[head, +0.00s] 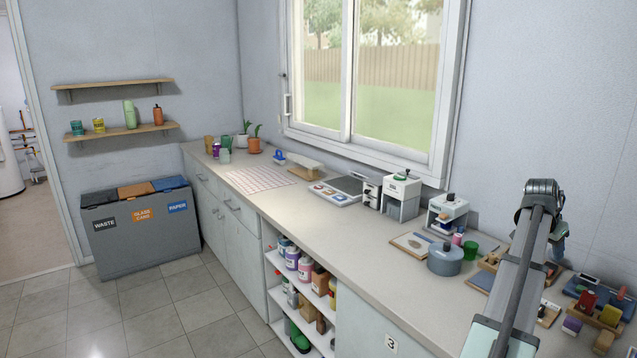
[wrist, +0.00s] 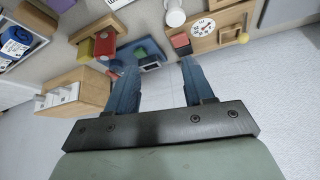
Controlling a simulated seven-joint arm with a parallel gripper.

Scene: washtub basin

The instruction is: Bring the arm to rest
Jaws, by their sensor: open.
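My arm rises from the lower right of the head view and bends at its top, over the right end of the counter (head: 330,215). In the wrist view my gripper (wrist: 156,62) shows two blue fingers set apart, with nothing between them. The fingers point toward wooden items and coloured blocks, apart from them as far as I can tell. In the head view my gripper is mostly hidden behind the arm, and its height above the counter cannot be told.
Near the arm are a wooden rack with coloured blocks (head: 609,316), a blue-grey pot (head: 445,259) and a green cup (head: 470,250). A small white press-like device (head: 447,214) stands by the wall. The counter's middle front is clear. Grey bins (head: 140,230) stand at the far left.

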